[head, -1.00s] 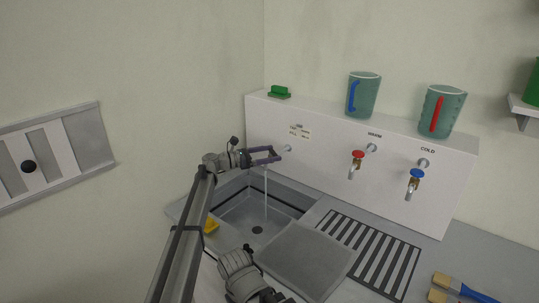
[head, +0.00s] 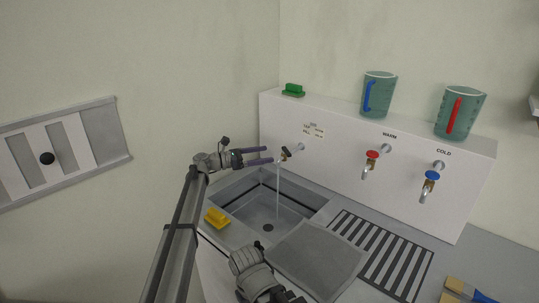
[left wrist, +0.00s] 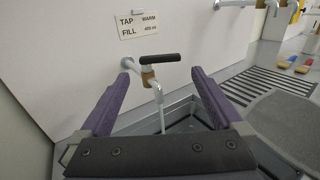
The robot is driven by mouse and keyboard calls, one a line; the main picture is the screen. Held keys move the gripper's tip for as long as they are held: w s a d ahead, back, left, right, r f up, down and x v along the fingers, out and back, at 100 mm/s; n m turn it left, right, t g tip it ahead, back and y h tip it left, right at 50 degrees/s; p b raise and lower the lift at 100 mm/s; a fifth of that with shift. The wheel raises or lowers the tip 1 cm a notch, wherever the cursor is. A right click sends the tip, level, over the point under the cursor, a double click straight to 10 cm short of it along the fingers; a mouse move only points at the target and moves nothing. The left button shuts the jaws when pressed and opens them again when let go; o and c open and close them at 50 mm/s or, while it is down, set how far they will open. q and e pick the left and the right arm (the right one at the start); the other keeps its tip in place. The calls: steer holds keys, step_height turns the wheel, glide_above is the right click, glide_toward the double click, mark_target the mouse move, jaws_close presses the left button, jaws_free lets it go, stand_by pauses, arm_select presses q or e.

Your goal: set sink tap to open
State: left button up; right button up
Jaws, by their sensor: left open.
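The sink tap (left wrist: 150,72) has a black lever handle and a brass body, and comes out of the white wall panel. It also shows in the head view (head: 285,154), with a thin stream of water falling from it into the grey sink basin (head: 245,205). My left gripper (head: 270,155) is open just left of the tap. In the left wrist view its two purple fingers (left wrist: 160,85) stand apart, with the tap between and just beyond them, not gripped. My right gripper (head: 275,296) is low in the head view, and its fingers are not clear.
Warm (head: 371,158) and cold (head: 431,179) taps are to the right. Two jugs stand on the ledge. A yellow object (head: 216,217) lies at the sink's left edge.

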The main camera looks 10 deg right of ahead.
mark_target(289, 152)
arm_select(q)
steer(key=shift+c, duration=0.2)
steer(key=shift+d, duration=0.1)
steer(key=shift+c, duration=0.8)
steer(key=shift+s+d+m, duration=0.15)
steer(key=shift+d+m, duration=0.1)
steer(key=shift+m, duration=0.15)
steer(key=shift+c, duration=0.7)
steer(key=d+m+t, duration=0.1)
steer(key=m, duration=0.1)
steer(key=s+d+m+t, duration=0.1)
steer(key=m+t, duration=0.1)
steer(key=m, duration=0.1)
steer(key=shift+d+y, duration=0.3)
steer(key=c, duration=0.5)
steer(key=m, duration=0.1)
steer(key=m+t, duration=0.1)
steer(key=d+m+t, duration=0.1)
steer(key=shift+s+d+f+m+y, duration=0.1)
steer(key=shift+s+m+y, duration=0.2)
steer(key=shift+y, duration=0.1)
steer(key=shift+c, duration=0.2)
steer(key=m+t, duration=0.1)
steer(key=m, duration=0.1)
steer(key=d+m+t, duration=0.1)
steer(key=m, duration=0.1)
steer(key=shift+s+y, duration=0.2)
steer(key=shift+y, duration=0.2)
